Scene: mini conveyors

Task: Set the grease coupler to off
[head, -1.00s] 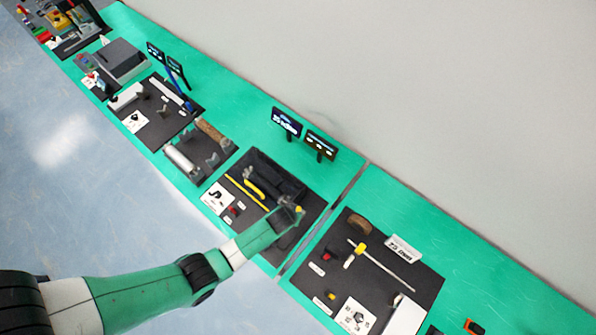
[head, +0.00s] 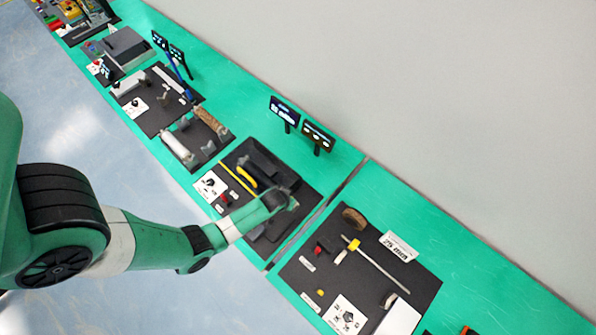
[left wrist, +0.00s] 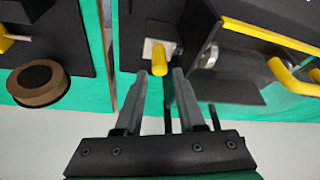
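In the left wrist view a short yellow knob (left wrist: 160,58) stands on a pale square block on a black board; it may be the grease coupler, but I see no readable label. My left gripper (left wrist: 160,80) points at it, with its two fingers a little apart and the knob at or just beyond their tips. I cannot tell whether they touch it. In the head view my left gripper (head: 284,199) is over the right end of the black station board (head: 262,245), hiding the knob. My right gripper is not in view.
Yellow curved handle (head: 246,177) and black housing lie left of the gripper. A yellow bar (left wrist: 270,33) runs close by in the left wrist view. A neighbouring board (head: 330,270) holds a brown wheel (head: 354,218) and a rod. Two small displays (head: 285,112) stand behind.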

